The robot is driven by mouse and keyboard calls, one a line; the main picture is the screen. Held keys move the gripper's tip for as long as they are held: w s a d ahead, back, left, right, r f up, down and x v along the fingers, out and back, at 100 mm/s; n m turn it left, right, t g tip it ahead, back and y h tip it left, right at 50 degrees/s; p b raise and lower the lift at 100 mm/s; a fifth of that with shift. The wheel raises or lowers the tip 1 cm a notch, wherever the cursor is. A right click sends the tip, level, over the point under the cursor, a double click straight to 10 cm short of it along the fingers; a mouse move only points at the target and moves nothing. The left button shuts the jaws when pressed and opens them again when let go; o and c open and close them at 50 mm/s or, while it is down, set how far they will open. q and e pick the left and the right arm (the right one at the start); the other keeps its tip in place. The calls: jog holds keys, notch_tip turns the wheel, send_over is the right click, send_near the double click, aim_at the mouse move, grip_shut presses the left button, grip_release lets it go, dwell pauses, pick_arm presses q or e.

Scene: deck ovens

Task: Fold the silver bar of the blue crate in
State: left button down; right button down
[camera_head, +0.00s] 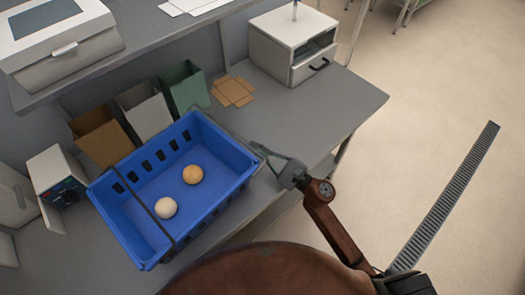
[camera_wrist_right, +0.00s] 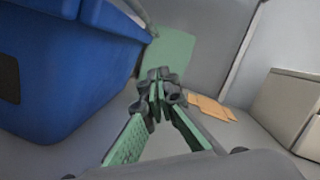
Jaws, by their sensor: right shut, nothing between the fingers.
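In the right wrist view the shut fingertips (camera_wrist_right: 158,82) are right of the crate's blue wall (camera_wrist_right: 65,75). My left gripper is not in view.
Brown, white and green open bins (camera_head: 186,88) stand behind the crate. A flat cardboard piece (camera_head: 233,91) lies right of them, before a white drawer box (camera_head: 292,45). A white device (camera_head: 57,176) stands left. The tabletop right of the crate is clear.

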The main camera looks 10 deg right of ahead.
jog(key=w+a+r+p, duration=0.2)
jog(key=a+r, duration=0.2)
jog(key=a, duration=0.1)
jog(key=shift+w+r+p, duration=0.15)
jog(key=shift+r+p, duration=0.05)
jog(key=shift+p, duration=0.15)
jog(key=shift+a, duration=0.1)
jog(key=shift+w, duration=0.1)
